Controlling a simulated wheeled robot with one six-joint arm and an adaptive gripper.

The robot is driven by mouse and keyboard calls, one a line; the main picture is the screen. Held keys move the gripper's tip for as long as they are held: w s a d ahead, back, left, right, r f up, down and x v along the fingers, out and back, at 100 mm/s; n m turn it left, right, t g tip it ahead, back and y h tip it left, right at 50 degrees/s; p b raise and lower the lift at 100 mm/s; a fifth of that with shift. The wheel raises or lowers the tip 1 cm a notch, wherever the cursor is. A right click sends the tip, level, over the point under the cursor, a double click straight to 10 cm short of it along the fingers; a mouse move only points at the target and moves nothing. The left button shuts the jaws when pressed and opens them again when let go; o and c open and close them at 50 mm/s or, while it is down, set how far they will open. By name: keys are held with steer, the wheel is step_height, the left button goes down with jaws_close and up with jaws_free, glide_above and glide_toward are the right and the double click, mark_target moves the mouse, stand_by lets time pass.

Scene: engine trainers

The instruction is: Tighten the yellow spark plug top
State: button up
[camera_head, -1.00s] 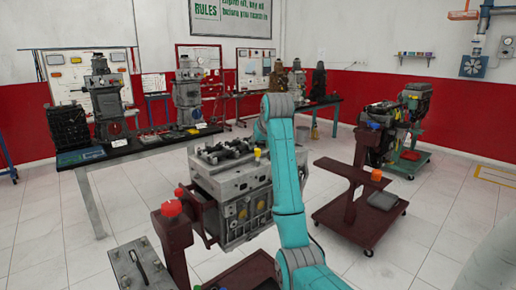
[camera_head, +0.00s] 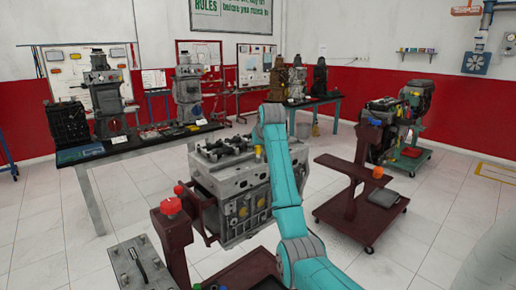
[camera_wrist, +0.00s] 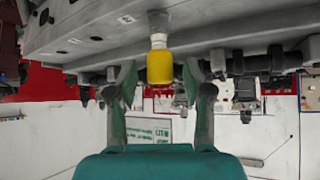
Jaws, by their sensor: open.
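The yellow spark plug top (camera_wrist: 159,66) is a small yellow cylinder with a white neck, set against the grey engine block (camera_wrist: 200,22) in the wrist view. My gripper (camera_wrist: 161,80) is open, with one green-grey finger on each side of the yellow top and a gap on both sides. In the head view the yellow top (camera_head: 258,152) shows at the upper right of the engine block (camera_head: 232,185), just left of my teal arm. My gripper is hidden behind the arm in the head view.
A dark red stand with a red knob (camera_head: 171,207) is at the front left. A dark red cart (camera_head: 350,215) with an orange part (camera_head: 377,172) stands to the right. A long bench (camera_head: 135,147) with several engine models is behind. White floor between them is clear.

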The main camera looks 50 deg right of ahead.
steer(key=shift+w+f, duration=0.1)
jaws_close()
